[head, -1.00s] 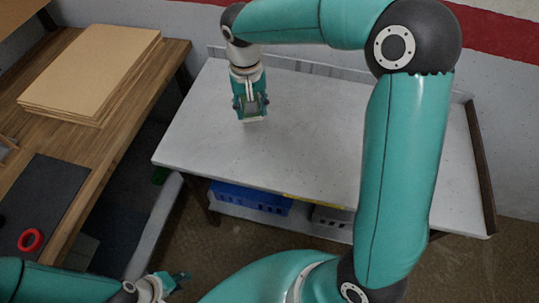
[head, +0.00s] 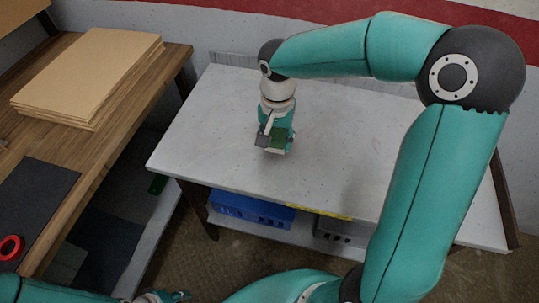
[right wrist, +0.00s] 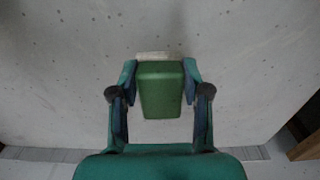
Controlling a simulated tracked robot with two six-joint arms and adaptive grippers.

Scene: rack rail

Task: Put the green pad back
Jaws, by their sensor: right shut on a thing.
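My right gripper (head: 275,143) is shut on the green pad (right wrist: 160,88), a green block with a pale strip at its far end in the right wrist view. In the head view the pad (head: 278,138) shows between the fingers, over the pale table (head: 215,115). I cannot tell whether the pad touches the table. My left gripper (head: 167,296) is at the bottom edge of the head view, mostly cut off, so its jaws cannot be judged.
A wooden bench (head: 125,110) at the left bears stacked brown boards (head: 90,75), a dark mat (head: 35,205) and a red ring (head: 10,248). A blue crate (head: 250,208) and a grey crate (head: 340,230) stand beneath the pale table. The tabletop around my gripper is clear.

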